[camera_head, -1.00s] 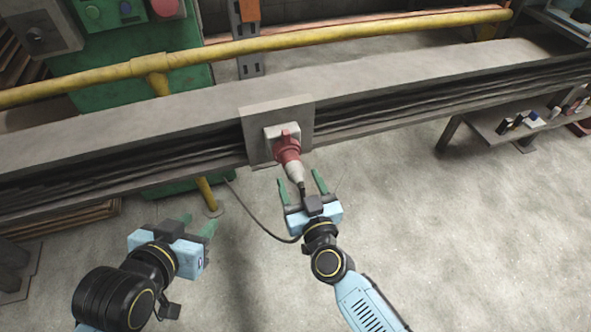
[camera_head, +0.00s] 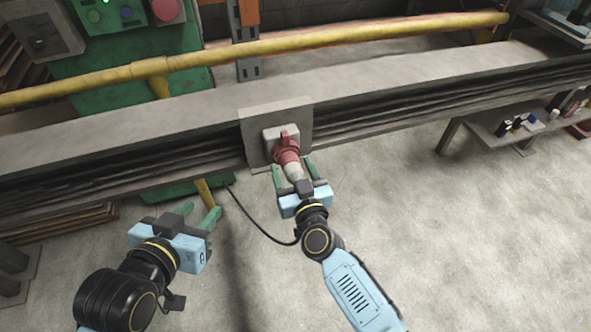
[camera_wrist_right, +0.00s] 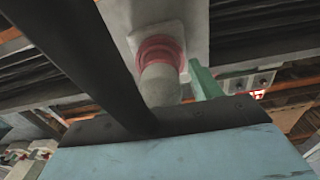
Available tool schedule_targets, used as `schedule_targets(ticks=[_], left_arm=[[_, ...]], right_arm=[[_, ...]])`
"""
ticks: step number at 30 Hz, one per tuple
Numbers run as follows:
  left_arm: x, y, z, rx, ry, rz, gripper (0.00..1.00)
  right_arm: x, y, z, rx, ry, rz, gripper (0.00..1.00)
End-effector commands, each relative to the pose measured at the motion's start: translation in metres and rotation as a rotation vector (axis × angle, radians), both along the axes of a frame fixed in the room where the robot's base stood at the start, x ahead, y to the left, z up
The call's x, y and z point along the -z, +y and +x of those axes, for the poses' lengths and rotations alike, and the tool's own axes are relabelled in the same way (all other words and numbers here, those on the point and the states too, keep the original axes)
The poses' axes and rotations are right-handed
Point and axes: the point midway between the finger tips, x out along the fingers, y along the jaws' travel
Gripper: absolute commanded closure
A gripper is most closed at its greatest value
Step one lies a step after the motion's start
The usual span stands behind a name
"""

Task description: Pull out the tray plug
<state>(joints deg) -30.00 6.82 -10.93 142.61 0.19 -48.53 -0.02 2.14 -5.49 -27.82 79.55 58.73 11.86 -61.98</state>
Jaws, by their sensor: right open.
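The plug (camera_head: 290,164) has a red collar and a pale grey body. It sits in a socket on a grey plate (camera_head: 255,128) fixed to the long grey cable tray (camera_head: 170,117). My left gripper (camera_head: 199,214) is open and empty, lower left, away from the plug.
A black cable (camera_head: 248,215) hangs below the tray and runs behind my right wrist. A yellow pipe (camera_head: 290,43) runs above the tray. A low bench (camera_head: 490,130) with small items stands at the right. The floor at lower right is clear.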

Motion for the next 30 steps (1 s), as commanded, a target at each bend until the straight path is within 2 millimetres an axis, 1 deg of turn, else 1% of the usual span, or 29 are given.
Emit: schedule_targets(ticks=[1, 10, 25, 30], left_arm=[[0.0006, 0.0000, 0.0001, 0.000, 0.000, 0.000, 0.62], [-0.0035, -0.0006, -0.0002, 0.001, -0.001, -0.002, 0.62], [-0.0029, -0.0003, -0.0002, 0.001, 0.000, 0.000, 0.62], [-0.0061, -0.0003, -0.0002, 0.001, 0.000, 0.000, 0.62]], right_arm=[[-0.0056, 0.0028, 0.0057, -0.005, -0.008, 0.005, 0.36], [-0.0062, 0.0022, 0.0056, -0.005, -0.006, 0.004, 0.36], [-0.0056, 0.0020, 0.0056, -0.005, -0.007, 0.005, 0.36], [-0.0061, 0.0017, 0.0058, -0.005, -0.006, 0.004, 0.36]])
